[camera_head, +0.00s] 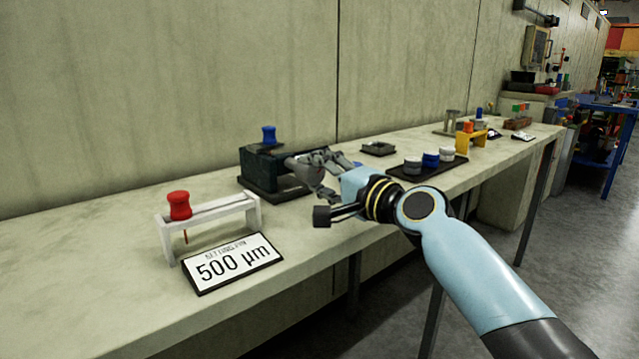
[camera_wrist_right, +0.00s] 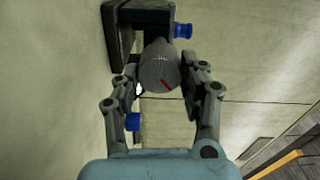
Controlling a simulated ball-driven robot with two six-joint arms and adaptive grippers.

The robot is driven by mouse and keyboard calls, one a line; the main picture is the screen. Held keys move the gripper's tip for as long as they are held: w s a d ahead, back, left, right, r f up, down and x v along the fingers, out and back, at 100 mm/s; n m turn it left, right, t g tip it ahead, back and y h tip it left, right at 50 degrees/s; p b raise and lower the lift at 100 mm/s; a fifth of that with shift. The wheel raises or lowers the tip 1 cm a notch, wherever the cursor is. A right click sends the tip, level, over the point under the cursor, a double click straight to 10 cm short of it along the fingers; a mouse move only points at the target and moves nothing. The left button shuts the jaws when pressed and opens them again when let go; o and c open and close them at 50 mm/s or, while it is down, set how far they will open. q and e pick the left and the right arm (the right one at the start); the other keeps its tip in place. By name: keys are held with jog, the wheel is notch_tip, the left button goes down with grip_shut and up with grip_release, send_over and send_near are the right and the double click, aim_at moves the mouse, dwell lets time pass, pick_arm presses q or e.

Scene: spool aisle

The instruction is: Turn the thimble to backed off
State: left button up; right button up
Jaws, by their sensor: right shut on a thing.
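In the head view the fingers partly cover the thimble. My left gripper is not in view.
A blue knob (camera_head: 268,134) stands on the block. A white stand (camera_head: 212,209) with a red-handled tool (camera_head: 180,205) and a "500 µm" sign (camera_head: 232,264) are to the left. A dark tray (camera_head: 400,171) with white and blue pieces lies to the right. The wall rises close behind.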

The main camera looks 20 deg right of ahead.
jog(key=n+b, duration=0.2)
jog(key=n, duration=0.2)
jog(key=shift+f, duration=0.15)
jog(key=shift+n+b, duration=0.55)
jog(key=shift+n, duration=1.25)
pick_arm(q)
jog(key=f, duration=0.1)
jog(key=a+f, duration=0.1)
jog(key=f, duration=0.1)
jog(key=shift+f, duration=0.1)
